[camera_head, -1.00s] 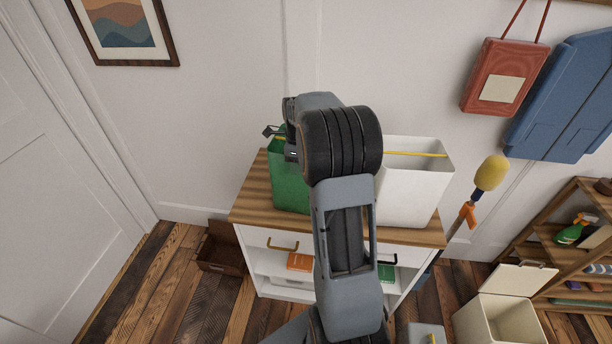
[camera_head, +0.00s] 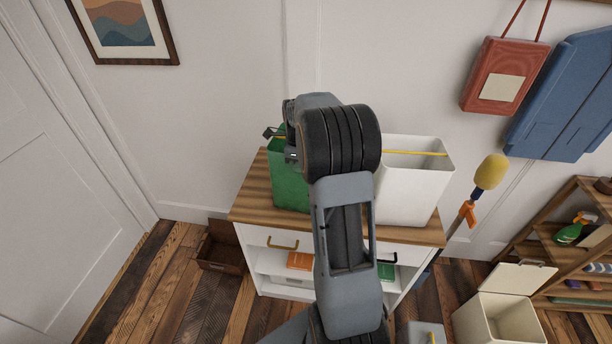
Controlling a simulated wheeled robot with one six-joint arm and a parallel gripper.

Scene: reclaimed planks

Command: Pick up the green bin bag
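A green bin bag (camera_head: 289,188) stands upright on the wooden top of a white cabinet (camera_head: 258,203), with a yellow strip at its rim. My arm hides its right part. My gripper (camera_head: 273,133) is at the green bag's upper rim, left of my dark wrist joint. Only a small dark part of it shows, and its fingers are too small and hidden to tell whether they are open or shut. I cannot tell whether it touches the bag. A white bin bag (camera_head: 412,185) with a yellow strip stands to the right on the same top.
The cabinet has an orange box (camera_head: 300,261) and a green box (camera_head: 386,271) on its shelf. A brown crate (camera_head: 220,249) is on the floor at left. A yellow-headed mop (camera_head: 491,172) leans at right, near an open cream bin (camera_head: 497,318) and a wooden shelf.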

